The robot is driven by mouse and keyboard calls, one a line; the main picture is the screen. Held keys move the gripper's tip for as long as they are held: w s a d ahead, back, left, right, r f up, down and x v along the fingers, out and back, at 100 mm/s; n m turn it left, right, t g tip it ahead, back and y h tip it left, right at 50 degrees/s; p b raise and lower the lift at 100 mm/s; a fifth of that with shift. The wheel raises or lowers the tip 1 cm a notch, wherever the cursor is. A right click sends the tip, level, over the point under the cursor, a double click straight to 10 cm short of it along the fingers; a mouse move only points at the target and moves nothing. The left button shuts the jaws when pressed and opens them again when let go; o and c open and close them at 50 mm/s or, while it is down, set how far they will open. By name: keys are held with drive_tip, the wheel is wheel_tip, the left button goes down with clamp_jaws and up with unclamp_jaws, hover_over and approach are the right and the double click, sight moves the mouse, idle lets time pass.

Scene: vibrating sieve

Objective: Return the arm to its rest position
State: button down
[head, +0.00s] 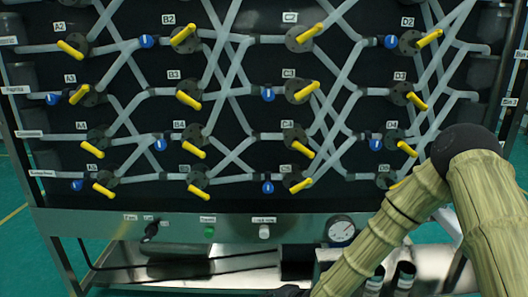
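My arm shows at the right of the head view, with a tan, bamboo-textured surface. It bends at a dark joint at the right, in front of the panel's lower right. From there one link slopes down and left and leaves the picture at the bottom edge. My gripper cannot be made out in this view, so what it holds, if anything, is hidden. A small dark shape at the bottom edge is too cut off to identify.
A black panel (232,117) with grey pipes and yellow-handled valves (189,99) fills the view. My arm partly covers its lower right. Below are a black knob (151,230), a green button (209,231), a white knob (264,231) and a round gauge (341,230). A metal shelf (225,276) lies underneath.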

drive_tip(key=s+d+f+n+g+h, duration=0.25)
drive_tip(key=s+d+f, duration=0.25)
drive_tip(key=s+f, duration=0.55)
drive_tip(key=s+d+f+n+g+h, duration=0.25)
drive_tip(key=s+d, duration=0.25)
drive_tip(key=s, duration=0.5)
drive_tip(key=s+d+f+n+g+h, duration=0.1)
drive_tip(key=s+d+n, duration=0.2)
drive_tip(key=s+d, duration=0.5)
drive_tip(key=s+d+f+n+g+h, duration=0.1)
drive_tip(key=s+d+f+n+g, duration=0.15)
drive_tip(key=s, duration=0.85)
wheel_tip(320, 180, up, 25)
drive_tip(key=p, duration=2.4)
drive_tip(key=shift+d+t+p, duration=0.2)
drive_tip(key=shift+t+p, duration=0.15)
